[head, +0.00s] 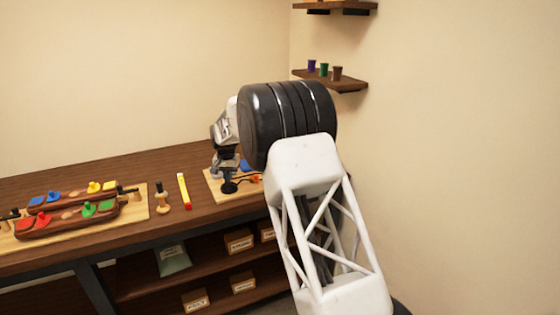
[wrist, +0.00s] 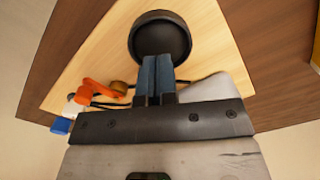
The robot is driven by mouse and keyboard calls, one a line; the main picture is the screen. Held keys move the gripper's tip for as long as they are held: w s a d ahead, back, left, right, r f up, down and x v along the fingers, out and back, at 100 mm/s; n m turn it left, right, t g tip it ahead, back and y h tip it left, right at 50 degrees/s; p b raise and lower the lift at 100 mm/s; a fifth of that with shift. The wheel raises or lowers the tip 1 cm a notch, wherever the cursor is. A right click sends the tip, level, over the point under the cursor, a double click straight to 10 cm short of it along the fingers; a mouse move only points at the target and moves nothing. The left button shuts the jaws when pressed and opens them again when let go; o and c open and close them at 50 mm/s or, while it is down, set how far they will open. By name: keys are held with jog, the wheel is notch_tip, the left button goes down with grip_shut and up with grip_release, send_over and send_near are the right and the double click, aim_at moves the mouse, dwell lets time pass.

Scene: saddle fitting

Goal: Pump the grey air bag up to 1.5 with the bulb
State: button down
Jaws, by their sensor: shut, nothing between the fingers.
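The black round bulb (head: 229,187) sits on a light wooden board at the bench's right end; it also shows in the wrist view (wrist: 160,30). My gripper (head: 228,168) is over the board near the bulb. In the wrist view its two blue-grey fingers (wrist: 158,60) are together with nothing between them, and their tips overlap the bulb's near edge. I cannot tell whether they touch it. A pale grey rounded shape (wrist: 207,88) behind the gripper may be the air bag, but it is mostly hidden. No gauge reading is visible.
An orange lever (wrist: 100,90) with a brass knob and a blue piece (wrist: 60,125) lie beside the gripper. A yellow-and-red stick (head: 183,191) and a wooden-handled tool (head: 162,197) lie to the left. Farther left is a board (head: 140,208) with coloured clamps. A wall stands at the right.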

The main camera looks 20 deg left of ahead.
dwell(0.3)
jog(key=shift+r, duration=1.95)
jog(key=shift+f, duration=0.25)
jog(key=shift+f, duration=0.35)
jog(key=shift+f, duration=1.4)
jog(key=shift+r, duration=2.05)
jog(key=shift+r, duration=0.15)
